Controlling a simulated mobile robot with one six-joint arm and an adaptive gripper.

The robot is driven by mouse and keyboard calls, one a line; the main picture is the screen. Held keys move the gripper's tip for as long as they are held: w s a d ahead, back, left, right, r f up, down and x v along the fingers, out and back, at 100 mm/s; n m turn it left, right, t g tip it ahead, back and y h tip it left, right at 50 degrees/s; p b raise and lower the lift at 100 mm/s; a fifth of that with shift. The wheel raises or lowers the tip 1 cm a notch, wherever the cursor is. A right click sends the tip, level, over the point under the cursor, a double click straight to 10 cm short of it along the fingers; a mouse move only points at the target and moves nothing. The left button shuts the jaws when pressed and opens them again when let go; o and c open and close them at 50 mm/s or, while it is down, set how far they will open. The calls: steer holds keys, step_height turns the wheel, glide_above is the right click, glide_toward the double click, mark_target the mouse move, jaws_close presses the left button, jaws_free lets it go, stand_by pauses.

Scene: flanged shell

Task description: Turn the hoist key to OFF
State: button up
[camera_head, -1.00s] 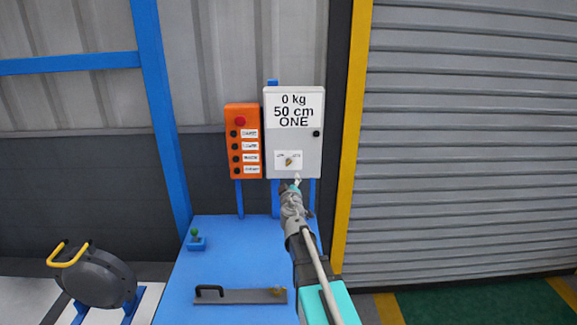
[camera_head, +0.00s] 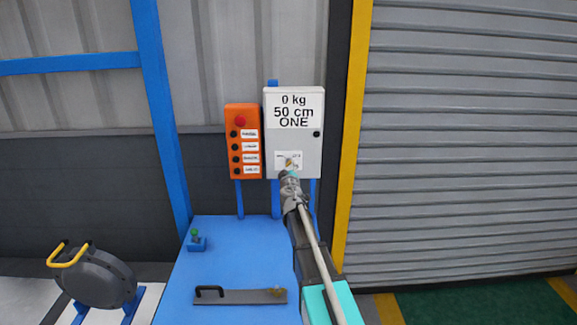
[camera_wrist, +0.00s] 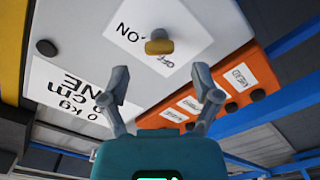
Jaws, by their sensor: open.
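The hoist key (camera_head: 289,162) is a small brass-coloured knob on a white label low on the grey control box (camera_head: 274,148). In the wrist view the key (camera_wrist: 159,43) sits upper centre, with ON and OFF lettering on the label (camera_wrist: 190,25); that view is turned over. My gripper (camera_head: 289,173) is just below the key in the head view. In the wrist view my gripper (camera_wrist: 162,85) has its two fingers apart and empty. The key lies beyond the fingertips, roughly centred between them, and no contact shows.
An orange button panel (camera_head: 242,141) with a red button is left of the box. A yellow post (camera_head: 352,140) stands to the right.

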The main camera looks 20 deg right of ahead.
mark_target(288, 164)
steer(key=shift+x, duration=2.15)
jaws_close()
